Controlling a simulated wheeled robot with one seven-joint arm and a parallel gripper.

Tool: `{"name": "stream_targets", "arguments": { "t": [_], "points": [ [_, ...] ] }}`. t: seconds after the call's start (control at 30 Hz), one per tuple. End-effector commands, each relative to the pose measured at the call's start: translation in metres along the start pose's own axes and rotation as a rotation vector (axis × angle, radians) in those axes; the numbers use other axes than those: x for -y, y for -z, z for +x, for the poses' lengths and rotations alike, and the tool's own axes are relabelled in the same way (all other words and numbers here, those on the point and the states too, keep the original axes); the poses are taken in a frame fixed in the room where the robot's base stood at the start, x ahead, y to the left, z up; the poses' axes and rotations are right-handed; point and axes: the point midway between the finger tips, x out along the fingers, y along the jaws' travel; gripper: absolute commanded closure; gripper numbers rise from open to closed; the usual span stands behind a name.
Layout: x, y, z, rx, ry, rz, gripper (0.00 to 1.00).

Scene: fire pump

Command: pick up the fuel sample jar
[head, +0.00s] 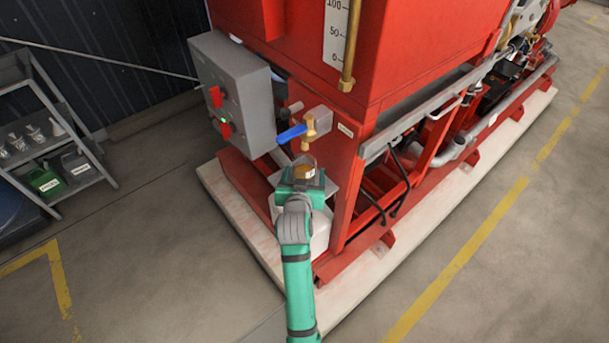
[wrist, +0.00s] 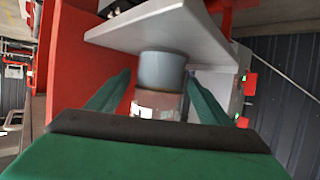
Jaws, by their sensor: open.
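The fuel sample jar (head: 304,172) is small, with an amber-brown part and a pale patch, below the brass valve at the red skid's near corner. In the wrist view the jar (wrist: 162,72) shows a grey-blue end against a light grey plate (wrist: 165,30) and a clear, pinkish part nearer me. This view looks upside down, so the jar seems to stand on the plate. My gripper (wrist: 160,80) is open, with one green finger on each side of the jar. I cannot tell whether either finger touches it. In the head view my gripper (head: 303,183) partly hides the jar and plate.
The brass valve with a blue lever (head: 291,133) is just above my gripper. A grey control box (head: 232,92) with red switches stands to the left, and the red tank (head: 400,60) to the right. A shelf rack (head: 75,150) is at far left. Floor in front is clear.

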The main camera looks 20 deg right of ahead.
Motion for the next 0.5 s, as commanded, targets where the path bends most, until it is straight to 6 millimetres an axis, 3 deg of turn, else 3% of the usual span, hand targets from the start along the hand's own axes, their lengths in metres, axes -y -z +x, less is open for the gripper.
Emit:
{"name": "stream_targets", "arguments": {
  "t": [0.23, 0.5],
  "points": [
    [-0.0001, -0.0003, 0.0018, 0.0, 0.0, 0.0, 0.27],
    [-0.0002, 0.0007, 0.0014, -0.002, 0.0, 0.0, 0.85]
  ]
}}
